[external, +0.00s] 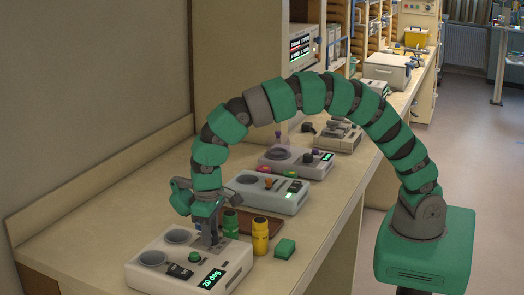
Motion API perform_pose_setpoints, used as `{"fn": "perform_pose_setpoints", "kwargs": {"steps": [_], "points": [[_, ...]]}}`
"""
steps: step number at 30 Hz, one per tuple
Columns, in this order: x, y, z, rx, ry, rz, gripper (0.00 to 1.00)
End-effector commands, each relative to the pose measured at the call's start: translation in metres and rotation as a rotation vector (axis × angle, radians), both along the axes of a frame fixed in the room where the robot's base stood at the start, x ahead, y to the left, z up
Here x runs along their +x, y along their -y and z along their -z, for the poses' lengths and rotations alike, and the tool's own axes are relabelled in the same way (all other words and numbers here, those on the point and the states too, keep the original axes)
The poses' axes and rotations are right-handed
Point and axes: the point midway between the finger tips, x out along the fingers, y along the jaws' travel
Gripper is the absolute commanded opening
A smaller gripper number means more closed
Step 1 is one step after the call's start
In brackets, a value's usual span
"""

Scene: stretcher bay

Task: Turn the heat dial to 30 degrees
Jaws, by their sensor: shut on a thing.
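A pale control box (150,278) sits at the near end of the bench. It has two round wells on its upper left, a small green knob (195,256), a dark switch (179,271) and a lit display (213,278). The display's green text seems to read 20 deg, though the second digit is not sharp. My gripper (212,243) comes down from above onto the back right part of the box's top. It is shut on the heat dial there, which the fingers almost wholly hide. I cannot make out the dial's pointer.
A green cylinder (231,223), a yellow cylinder (260,237) and a green block (285,249) stand close to the right of the box. A similar box (283,207) stands behind, with more equipment farther along. The bench's left part is clear.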

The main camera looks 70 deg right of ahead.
Motion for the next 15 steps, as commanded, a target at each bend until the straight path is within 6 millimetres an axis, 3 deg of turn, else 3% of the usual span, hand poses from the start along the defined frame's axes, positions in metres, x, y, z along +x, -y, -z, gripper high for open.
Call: {"fn": "perform_pose_setpoints", "kwargs": {"steps": [15], "points": [[-0.0005,0.0002,0.0001,0.0,0.001,-0.363,0.11]]}}
